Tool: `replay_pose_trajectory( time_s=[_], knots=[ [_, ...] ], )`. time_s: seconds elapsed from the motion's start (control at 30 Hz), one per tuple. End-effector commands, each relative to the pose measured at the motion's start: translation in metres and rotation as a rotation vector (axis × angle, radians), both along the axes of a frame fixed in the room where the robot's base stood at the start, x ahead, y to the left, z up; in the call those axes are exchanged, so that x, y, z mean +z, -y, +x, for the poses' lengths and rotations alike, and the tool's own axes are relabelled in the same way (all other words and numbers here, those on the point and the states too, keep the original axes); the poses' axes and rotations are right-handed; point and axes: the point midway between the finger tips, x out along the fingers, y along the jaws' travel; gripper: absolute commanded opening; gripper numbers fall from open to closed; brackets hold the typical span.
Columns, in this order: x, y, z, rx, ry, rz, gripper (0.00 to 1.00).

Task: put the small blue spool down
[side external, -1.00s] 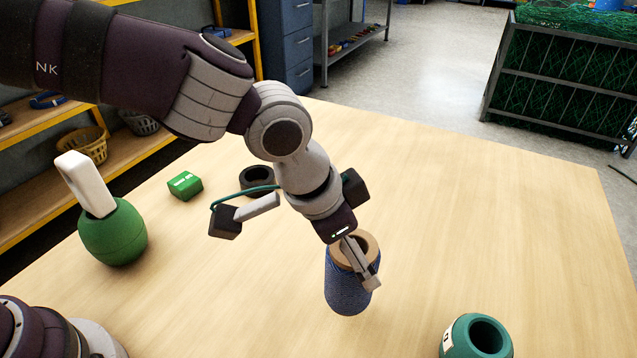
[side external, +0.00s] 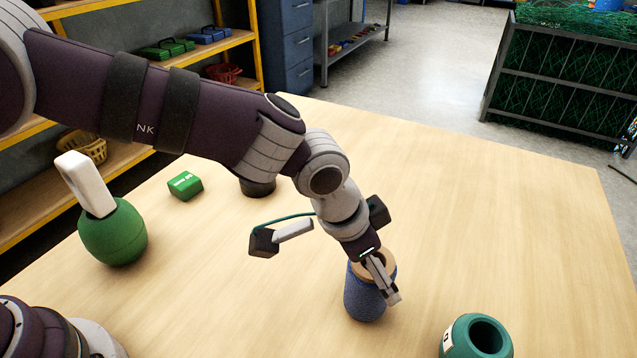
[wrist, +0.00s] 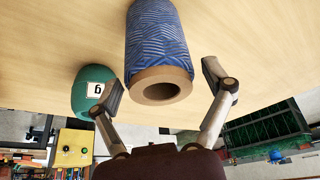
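The small blue spool (side external: 366,297) is upright at the table's (side external: 500,200) middle front, with a tan cardboard core showing at its top. It seems to stand on the wood, though its base is not clear. In the wrist view the blue spool (wrist: 158,38) lies between my fingers, with its open core end towards me. My gripper (side external: 388,292) is at the spool's upper part. In the wrist view my gripper (wrist: 165,80) has its fingers spread, with a gap showing on both sides of the spool.
A teal hollow cylinder (side external: 460,340) with a white label stands front right. A green round float (side external: 112,238) with a white block (side external: 84,183) is at the left, near a small green box (side external: 185,186). A dark ring (side external: 258,188) sits behind my arm. The table's right side is clear.

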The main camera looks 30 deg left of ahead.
Motion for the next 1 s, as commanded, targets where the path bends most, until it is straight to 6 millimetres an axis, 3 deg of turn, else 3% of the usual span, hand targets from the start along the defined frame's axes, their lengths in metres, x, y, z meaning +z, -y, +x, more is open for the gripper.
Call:
replay_pose_trajectory(
  time_s=[0.4,0.57,0.8,1.0],
  knots=[
    [0.006,0.000,-0.001,0.000,0.002,-0.001,0.90],
    [0.035,-0.007,-0.009,0.000,0.004,-0.005,0.90],
    [0.092,-0.023,-0.028,0.000,0.005,-0.005,0.90],
    [0.114,-0.031,-0.034,0.005,0.003,-0.003,0.90]
  ],
)
